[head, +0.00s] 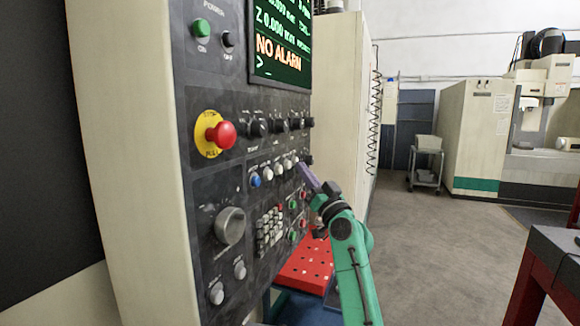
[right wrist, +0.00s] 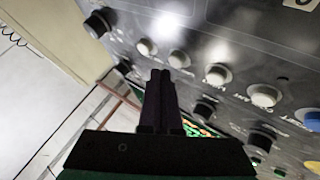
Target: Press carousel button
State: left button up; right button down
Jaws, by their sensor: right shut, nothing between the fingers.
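The dark control panel (head: 235,150) fills the left middle of the head view. A row of push buttons runs across it, with a blue button (head: 255,181) at the left and white buttons (head: 278,169) to its right. I cannot read which is the carousel button. My right gripper (head: 303,168) is shut and empty, its tips close to the right end of this row. In the right wrist view my right gripper (right wrist: 160,74) points at the panel, its tips beside a pale button (right wrist: 178,59). I cannot tell whether they touch. My left gripper is not in view.
A red emergency stop (head: 221,135) and a large grey knob (head: 230,225) stick out of the panel. Dark knobs (head: 281,125) sit above the button row. A red perforated surface (head: 305,268) lies below the arm. Open floor (head: 440,240) lies to the right.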

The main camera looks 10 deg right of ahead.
jog(key=shift+w+a, duration=0.25)
jog(key=shift+a, duration=0.15)
jog(key=shift+w+a, duration=0.15)
jog(key=shift+a, duration=0.15)
dwell(0.8)
dwell(0.3)
jog(key=shift+s+d+b, duration=0.4)
jog(key=shift+d+b, duration=0.05)
jog(key=shift+d, duration=0.2)
jog(key=s+d, duration=0.1)
jog(key=d+b, duration=0.1)
jog(key=d, duration=0.1)
jog(key=s+d, duration=0.1)
jog(key=shift+s+d, duration=0.15)
jog(key=shift+s, duration=0.15)
